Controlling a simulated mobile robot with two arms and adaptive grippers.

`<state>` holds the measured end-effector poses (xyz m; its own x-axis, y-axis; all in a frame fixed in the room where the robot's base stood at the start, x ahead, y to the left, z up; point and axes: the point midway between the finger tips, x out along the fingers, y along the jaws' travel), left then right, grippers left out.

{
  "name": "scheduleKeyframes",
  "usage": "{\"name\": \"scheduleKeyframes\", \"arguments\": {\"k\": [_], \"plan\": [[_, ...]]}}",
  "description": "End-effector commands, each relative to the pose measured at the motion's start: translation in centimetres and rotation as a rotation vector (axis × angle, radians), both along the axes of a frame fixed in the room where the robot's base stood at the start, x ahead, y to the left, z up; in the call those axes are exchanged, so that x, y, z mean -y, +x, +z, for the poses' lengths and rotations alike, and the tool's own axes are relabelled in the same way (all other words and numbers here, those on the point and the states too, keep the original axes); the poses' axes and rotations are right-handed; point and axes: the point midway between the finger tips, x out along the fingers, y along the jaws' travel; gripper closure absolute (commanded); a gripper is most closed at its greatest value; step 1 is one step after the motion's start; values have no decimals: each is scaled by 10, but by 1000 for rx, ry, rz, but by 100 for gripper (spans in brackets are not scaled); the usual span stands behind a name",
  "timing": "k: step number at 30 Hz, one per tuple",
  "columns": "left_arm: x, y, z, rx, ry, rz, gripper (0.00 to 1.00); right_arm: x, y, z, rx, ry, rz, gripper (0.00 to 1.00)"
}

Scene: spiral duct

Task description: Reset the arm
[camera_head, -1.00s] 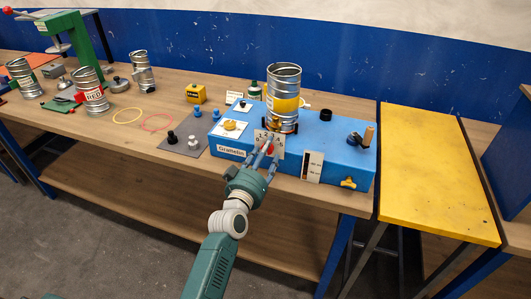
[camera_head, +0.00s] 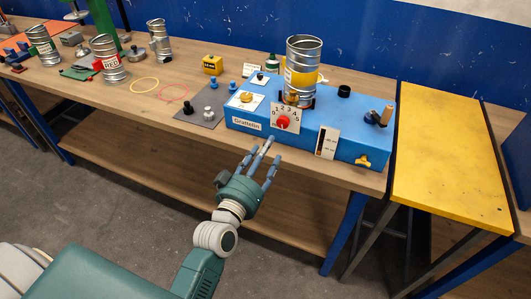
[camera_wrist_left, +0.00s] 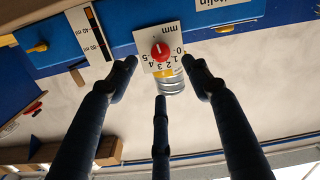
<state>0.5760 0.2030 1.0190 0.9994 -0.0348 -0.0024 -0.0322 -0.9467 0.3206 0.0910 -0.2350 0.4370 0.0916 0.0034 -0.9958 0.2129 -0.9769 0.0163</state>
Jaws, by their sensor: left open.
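My left gripper (camera_head: 260,163) is open and empty, with its fingers spread, in front of the table edge in the head view. It is apart from the blue machine (camera_head: 318,122), below and left of its dial. The dial plate (camera_head: 296,111) with numbers carries a red knob (camera_head: 283,122). In the left wrist view, the open fingers (camera_wrist_left: 161,80) frame the red knob (camera_wrist_left: 160,51) on its white plate, with no finger touching it. A metal spiral duct piece with a yellow band (camera_head: 302,76) stands upright on the machine. My right gripper is not in view.
Several metal duct pieces, including one with a red label (camera_head: 108,58), stand at the left of the wooden table. Yellow (camera_head: 144,85) and red rings lie near a grey mat (camera_head: 200,108). A bare yellow table (camera_head: 453,150) stands at the right.

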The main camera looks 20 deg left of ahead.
Motion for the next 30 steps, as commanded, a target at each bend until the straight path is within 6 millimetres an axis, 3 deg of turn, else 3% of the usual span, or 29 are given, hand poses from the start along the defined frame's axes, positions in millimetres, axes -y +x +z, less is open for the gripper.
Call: {"name": "scheduleKeyframes", "arguments": {"k": [12, 14, 16, 20, 23, 26, 30], "plan": [[0, 0, -2, -3, 0, -1, 51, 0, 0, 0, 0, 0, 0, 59], [1, 0, -9, -16, 3, -3, 51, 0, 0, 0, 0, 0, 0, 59], [5, 0, -30, -51, 11, -11, 51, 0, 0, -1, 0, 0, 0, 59], [16, -7, -104, -179, 40, -39, 51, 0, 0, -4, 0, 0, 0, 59], [25, -24, -178, -310, 75, -69, 51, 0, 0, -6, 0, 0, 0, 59], [32, -50, -251, -440, 113, -101, 51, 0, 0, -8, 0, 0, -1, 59], [37, -102, -346, -623, 167, -146, 51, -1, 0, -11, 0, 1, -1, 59]]}}
